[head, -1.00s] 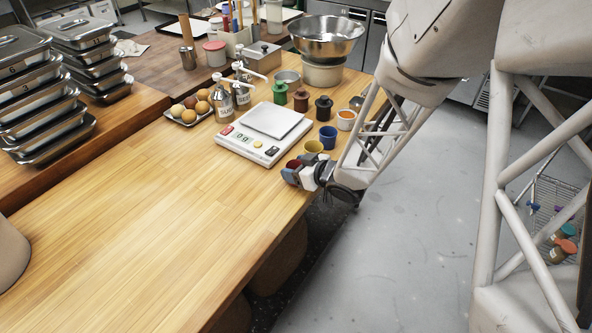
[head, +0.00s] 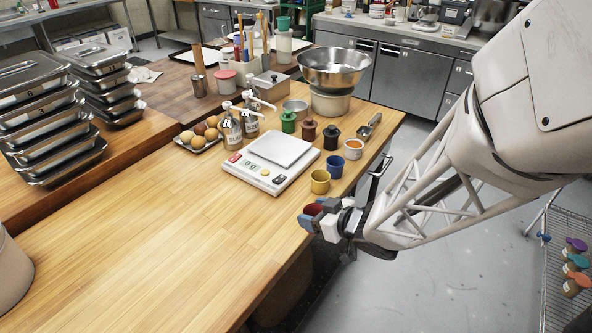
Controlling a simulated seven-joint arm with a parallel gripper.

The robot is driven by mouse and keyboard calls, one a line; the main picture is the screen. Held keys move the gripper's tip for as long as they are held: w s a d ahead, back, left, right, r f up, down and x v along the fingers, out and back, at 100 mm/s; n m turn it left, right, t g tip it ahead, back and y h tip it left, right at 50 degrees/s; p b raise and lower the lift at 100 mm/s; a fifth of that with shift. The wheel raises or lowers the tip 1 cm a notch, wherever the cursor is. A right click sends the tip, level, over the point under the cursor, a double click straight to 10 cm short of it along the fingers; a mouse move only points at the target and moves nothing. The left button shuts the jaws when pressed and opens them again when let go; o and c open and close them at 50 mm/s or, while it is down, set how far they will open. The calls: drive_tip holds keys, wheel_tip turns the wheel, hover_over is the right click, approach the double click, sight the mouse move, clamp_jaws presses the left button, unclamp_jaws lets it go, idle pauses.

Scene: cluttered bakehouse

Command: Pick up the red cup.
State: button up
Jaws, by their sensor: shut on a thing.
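The red cup (head: 314,209) is at the right front edge of the wooden table, near the yellow cup. Only its red upper part shows; the rest is hidden by the gripper. My gripper (head: 319,213), with blue-grey fingertips, comes in from the right and is shut on the red cup. I cannot tell whether the cup's base is clear of the tabletop.
A kitchen scale (head: 273,163) lies to the left. The wooden tabletop (head: 160,240) is clear at front left.

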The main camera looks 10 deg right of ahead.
drive_tip(key=shift+s+d+r, duration=0.15)
drive_tip(key=shift+s, duration=1.3)
drive_tip(key=shift+s+d+r, duration=0.1)
drive_tip(key=shift+s, duration=1.35)
drive_tip(key=w+d+r+m+t+h, duration=0.1)
drive_tip(key=w+r+m+h, duration=0.1)
drive_tip(key=w, duration=1.3)
drive_tip(key=w+d+r+m+t+h, duration=0.1)
drive_tip(key=w+r+m+h, duration=0.2)
drive_tip(key=w, duration=1.2)
drive_tip(key=w+d+r+m+t+h, duration=0.1)
drive_tip(key=w+r, duration=0.5)
drive_tip(key=w, duration=0.9)
drive_tip(key=shift+w+d+r+m+h, duration=0.25)
drive_tip(key=shift+m+h, duration=0.65)
drive_tip(key=shift+h, duration=0.4)
